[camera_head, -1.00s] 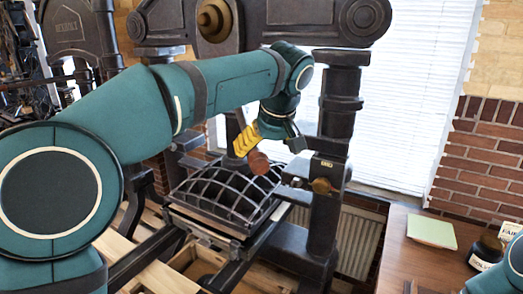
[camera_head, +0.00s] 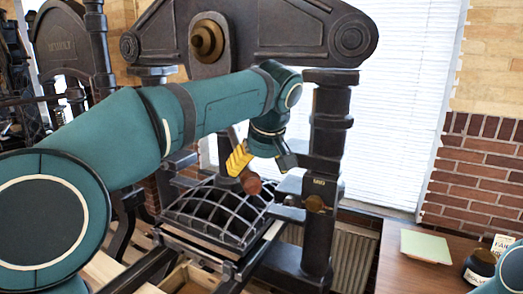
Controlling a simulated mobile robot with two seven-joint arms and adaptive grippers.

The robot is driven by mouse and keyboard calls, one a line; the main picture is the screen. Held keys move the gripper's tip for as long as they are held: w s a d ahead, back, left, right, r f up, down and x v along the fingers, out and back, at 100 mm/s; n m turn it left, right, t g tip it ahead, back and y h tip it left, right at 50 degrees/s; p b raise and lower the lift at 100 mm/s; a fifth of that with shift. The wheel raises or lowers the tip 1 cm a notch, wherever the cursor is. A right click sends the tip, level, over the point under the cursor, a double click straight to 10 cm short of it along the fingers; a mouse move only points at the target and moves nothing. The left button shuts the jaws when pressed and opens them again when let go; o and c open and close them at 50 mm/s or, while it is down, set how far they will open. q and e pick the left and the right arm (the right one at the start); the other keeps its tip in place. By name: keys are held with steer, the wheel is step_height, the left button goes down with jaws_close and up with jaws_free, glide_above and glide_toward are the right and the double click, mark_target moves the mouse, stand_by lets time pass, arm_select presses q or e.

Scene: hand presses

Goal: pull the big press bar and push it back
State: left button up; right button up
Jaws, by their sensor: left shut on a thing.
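The big press bar (camera_head: 251,184) shows as a short reddish-brown handle end, with a thin piece of rod above it. It stands in front of the dark iron press, over the ribbed platen (camera_head: 208,222). My left gripper (camera_head: 244,166) reaches it from the upper right and is shut on the bar. A yellow ribbed part shows at the grip. The forearm hides much of the bar and the middle of the press. Of my right arm only a teal piece shows at the lower right edge; its gripper is out of view.
A thick iron column (camera_head: 326,135) stands close to the right of my left gripper. The heavy top beam (camera_head: 300,27) spans above the arm. A wooden table (camera_head: 420,268) at the lower right holds a green paper pad (camera_head: 425,246) and a dark jar (camera_head: 480,265). Another press stands at the left.

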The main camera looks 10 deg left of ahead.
arm_select(q)
steer(key=v, duration=1.1)
steer(key=shift+s+r, duration=0.15)
